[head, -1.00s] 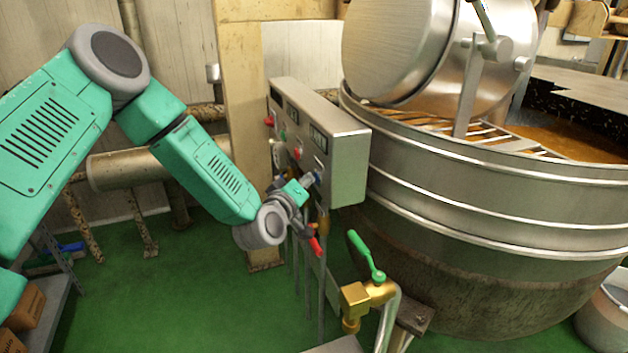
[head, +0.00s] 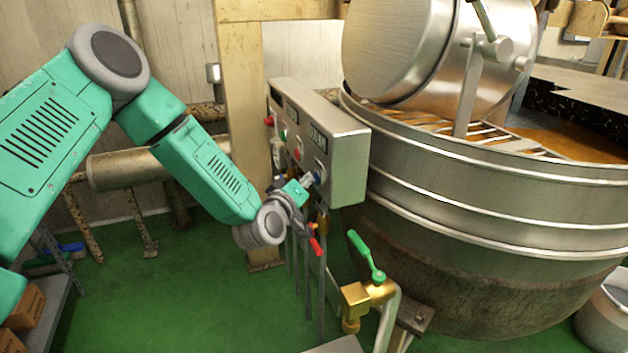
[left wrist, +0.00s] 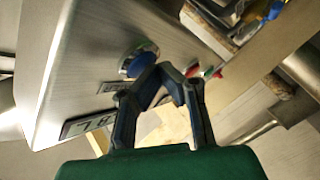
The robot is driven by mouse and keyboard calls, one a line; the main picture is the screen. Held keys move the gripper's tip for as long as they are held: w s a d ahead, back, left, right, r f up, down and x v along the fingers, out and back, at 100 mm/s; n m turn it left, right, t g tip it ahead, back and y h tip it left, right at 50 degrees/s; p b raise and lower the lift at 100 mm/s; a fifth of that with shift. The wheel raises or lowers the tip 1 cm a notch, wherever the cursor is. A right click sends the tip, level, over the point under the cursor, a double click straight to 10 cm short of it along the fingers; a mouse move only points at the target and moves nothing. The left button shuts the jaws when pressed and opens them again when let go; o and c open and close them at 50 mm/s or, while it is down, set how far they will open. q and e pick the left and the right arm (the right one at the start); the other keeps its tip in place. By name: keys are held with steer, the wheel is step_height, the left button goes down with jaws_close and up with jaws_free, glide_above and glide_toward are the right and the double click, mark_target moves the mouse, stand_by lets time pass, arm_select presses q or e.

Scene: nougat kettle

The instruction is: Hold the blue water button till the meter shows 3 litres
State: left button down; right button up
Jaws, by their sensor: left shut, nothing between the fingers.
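The blue water button (head: 319,177) is on the front of the grey metal control box (head: 347,170). It also shows in the left wrist view (left wrist: 137,59), as a blue cap in a round metal ring. My left gripper (head: 309,181) is shut and empty, with its fingertips (left wrist: 165,70) at the button and partly covering it. I cannot tell whether they press it in. The meter display (head: 318,139) is above the button. It shows tilted in the left wrist view (left wrist: 88,124), and its figure is not clearly readable. My right gripper is not in view.
A red button (head: 297,154) and other controls sit farther along the box. Below are a red-handled valve (head: 316,245) and a brass tap with a green lever (head: 366,257). The large steel kettle (head: 480,215) stands right of the box.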

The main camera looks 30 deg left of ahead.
arm_select(q)
steer(key=shift+s+a, duration=0.1)
steer(key=shift+s, duration=0.05)
stand_by(0.8)
steer(key=shift+s+a+r+p, duration=0.1)
steer(key=shift+s+a+p, duration=0.25)
steer(key=shift+s, duration=0.35)
steer(key=s+a+p, duration=0.1)
steer(key=s+a, duration=0.2)
steer(key=shift+s+a, duration=0.15)
steer(key=shift+s, duration=0.25)
stand_by(0.3)
